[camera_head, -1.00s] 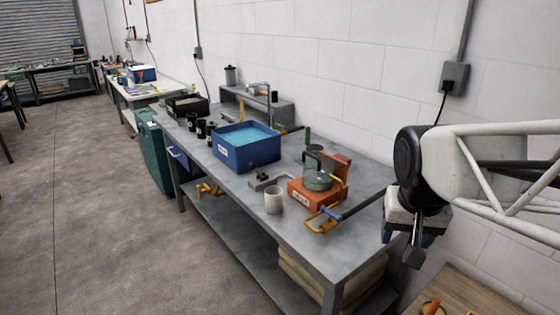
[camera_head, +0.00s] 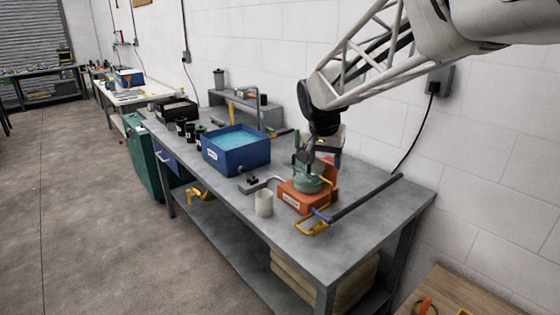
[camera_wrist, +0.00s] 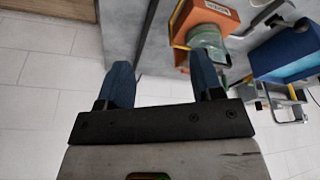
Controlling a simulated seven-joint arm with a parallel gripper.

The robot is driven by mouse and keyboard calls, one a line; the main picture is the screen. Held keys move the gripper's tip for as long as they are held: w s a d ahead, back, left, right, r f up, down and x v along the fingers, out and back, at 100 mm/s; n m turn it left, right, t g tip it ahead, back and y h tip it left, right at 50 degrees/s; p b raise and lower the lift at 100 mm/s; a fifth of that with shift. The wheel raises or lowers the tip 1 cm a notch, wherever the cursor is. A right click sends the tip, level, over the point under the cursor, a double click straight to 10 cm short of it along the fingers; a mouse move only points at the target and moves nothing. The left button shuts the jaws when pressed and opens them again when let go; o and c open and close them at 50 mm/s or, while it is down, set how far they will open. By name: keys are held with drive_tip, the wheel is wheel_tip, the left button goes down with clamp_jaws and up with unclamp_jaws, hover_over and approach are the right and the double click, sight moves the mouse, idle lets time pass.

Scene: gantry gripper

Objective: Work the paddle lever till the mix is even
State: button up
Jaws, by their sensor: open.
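An orange mixer base (camera_head: 296,203) with a white label stands on the grey workbench and holds a round green pot (camera_head: 308,184). The mix is hidden.
A blue tub (camera_head: 236,158) of light blue contents stands left of the base. A white cup (camera_head: 264,203) is near the front edge. The bench's right end is mostly clear.

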drive_tip(key=w+a+f+m, duration=0.1)
drive_tip(key=w+a+f, duration=0.2)
drive_tip(key=w+a, duration=0.45)
drive_tip(key=w+a+f, duration=0.2)
drive_tip(key=w+a, duration=0.4)
drive_tip(key=w, duration=0.2)
drive_tip(key=m+t, duration=0.1)
drive_tip(key=m, duration=0.1)
approach(241, 169)
drive_tip(key=shift+h, duration=0.3)
drive_tip(key=x, duration=0.5)
drive_tip(key=shift+w+a, duration=0.35)
drive_tip(key=shift+w, duration=0.05)
drive_tip(key=shift+f, duration=0.15)
drive_tip(key=shift+x, duration=3.75)
drive_tip(key=shift+w, duration=0.1)
drive_tip(key=shift+c, duration=0.2)
clamp_jaws()
